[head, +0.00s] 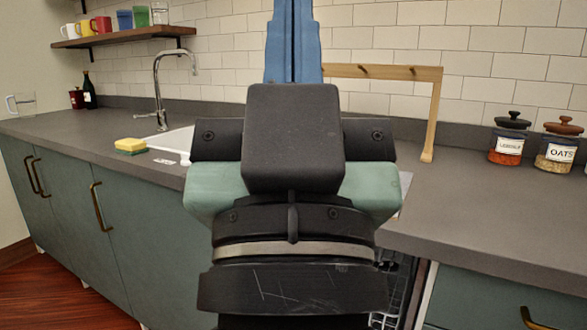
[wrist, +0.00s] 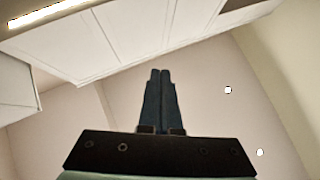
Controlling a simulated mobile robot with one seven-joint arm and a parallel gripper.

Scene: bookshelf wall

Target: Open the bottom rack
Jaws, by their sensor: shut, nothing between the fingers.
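My gripper (wrist: 160,78) points upward with its two blue fingers together and nothing between them. In the head view its blue fingers (head: 293,45) rise past the top edge, so the tips are cut off there. My arm fills the middle of the head view and hides most of the dishwasher under the counter. A small part of a white wire rack (head: 393,292) shows low, just right of my arm. I cannot tell whether it is the bottom rack or how far out it stands. My gripper is well above it.
Grey counter (head: 480,228) runs left and right, with a sink and faucet (head: 158,85), a yellow sponge (head: 131,145), a wooden frame (head: 435,115) and jars (head: 509,140). Cabinets with handles (head: 101,206) stand below. The wrist view shows ceiling and upper cabinets (wrist: 130,35).

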